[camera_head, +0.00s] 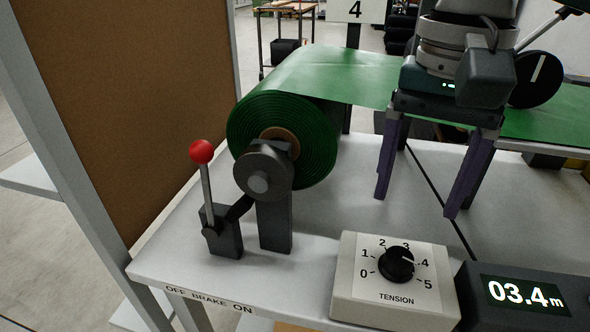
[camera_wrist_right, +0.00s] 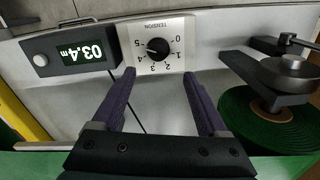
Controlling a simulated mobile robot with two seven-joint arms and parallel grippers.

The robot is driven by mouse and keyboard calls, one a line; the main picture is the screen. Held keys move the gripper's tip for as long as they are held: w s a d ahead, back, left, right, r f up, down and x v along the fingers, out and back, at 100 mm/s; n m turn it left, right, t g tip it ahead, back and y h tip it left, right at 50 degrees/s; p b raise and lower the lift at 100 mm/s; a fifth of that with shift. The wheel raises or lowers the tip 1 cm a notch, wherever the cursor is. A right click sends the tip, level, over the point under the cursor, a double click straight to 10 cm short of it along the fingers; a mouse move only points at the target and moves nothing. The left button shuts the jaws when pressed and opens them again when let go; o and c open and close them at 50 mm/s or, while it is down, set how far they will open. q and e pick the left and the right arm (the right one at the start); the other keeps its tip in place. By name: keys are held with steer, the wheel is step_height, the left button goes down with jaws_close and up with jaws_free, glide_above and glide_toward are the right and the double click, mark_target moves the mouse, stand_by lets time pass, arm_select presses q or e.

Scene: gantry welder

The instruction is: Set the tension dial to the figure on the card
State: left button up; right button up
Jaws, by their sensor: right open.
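The tension dial is a black knob (camera_head: 396,265) on a pale box (camera_head: 345,285) marked 0 to 5. Its white mark points right, close to the 4; I cannot tell whether it is exactly on it. The knob also shows upside down in the right wrist view (camera_wrist_right: 158,47). A white card (camera_head: 356,10) at the top of the head view reads 4. My right gripper (camera_head: 416,206) is open, its purple fingers pointing down behind the dial box, apart from the knob. In the right wrist view the fingertips (camera_wrist_right: 159,73) frame the dial. My left gripper is out of view.
A dark counter (camera_head: 520,298) reading 03.4 m stands right of the dial box. A green roll (camera_head: 325,140) on its spindle and a red-topped brake lever (camera_head: 202,152) stand left. Green sheet (camera_head: 340,72) runs across behind.

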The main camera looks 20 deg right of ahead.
mark_target(400, 256)
steer(key=f, duration=0.3)
steer(key=f+b, duration=0.1)
steer(key=f, duration=0.4)
steer(key=shift+s+f+b, duration=0.3)
steer(key=shift+s+b, duration=0.1)
steer(key=shift+f, duration=0.55)
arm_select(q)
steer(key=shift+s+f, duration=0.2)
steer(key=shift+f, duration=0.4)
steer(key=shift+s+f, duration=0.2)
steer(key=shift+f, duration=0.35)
arm_select(e)
steer(key=shift+w, duration=0.1)
jaws_close()
